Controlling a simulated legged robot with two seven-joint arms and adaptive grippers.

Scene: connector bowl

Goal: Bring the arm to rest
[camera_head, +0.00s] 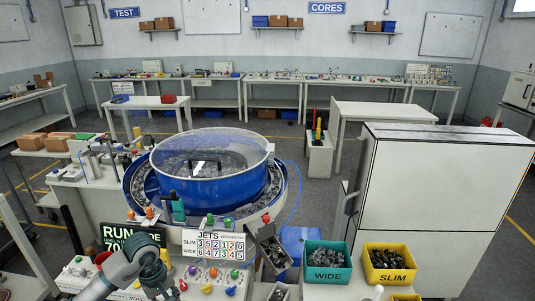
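My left arm reaches in from the bottom left, and its gripper (158,281) is over the front control panel (222,280) with its colored knobs. The gripper's fingers point down and are small and dark, so I cannot tell whether they are apart or together. I see nothing clearly held in it.
Behind the panel stands a blue bowl feeder (200,188) with a clear cover. A green WIDE bin (327,262) and a yellow SLIM bin (390,264) hold dark parts at the right. A big white cabinet (445,200) blocks the right side. Grey floor lies beyond.

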